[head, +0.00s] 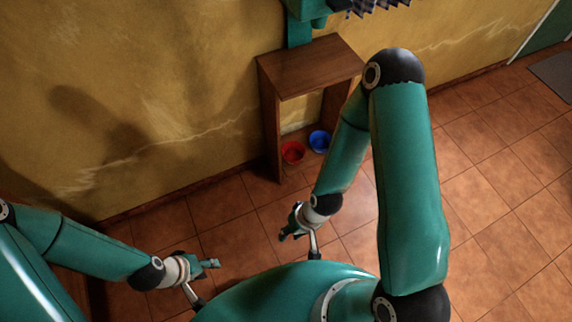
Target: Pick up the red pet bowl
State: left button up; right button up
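The red pet bowl (292,152) sits low inside the open wooden stand against the wall, near the stand's left side panel. My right gripper (284,236) hangs in front of the stand, nearer to me than the bowl and apart from it. My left gripper (215,264) is at the lower left, farther from the bowl. No object shows in either gripper. Both are small in view, and their finger gaps are hard to make out.
A blue bowl (320,141) sits right beside the red one. The wooden stand (312,64) has a top board above both bowls and side panels around them. The tiled floor (240,211) in front is clear. A grey mat (555,75) lies at the far right.

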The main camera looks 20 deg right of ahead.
aim_at(293, 153)
jog(key=z, duration=0.2)
jog(key=i, duration=0.9)
jog(key=u, duration=0.1)
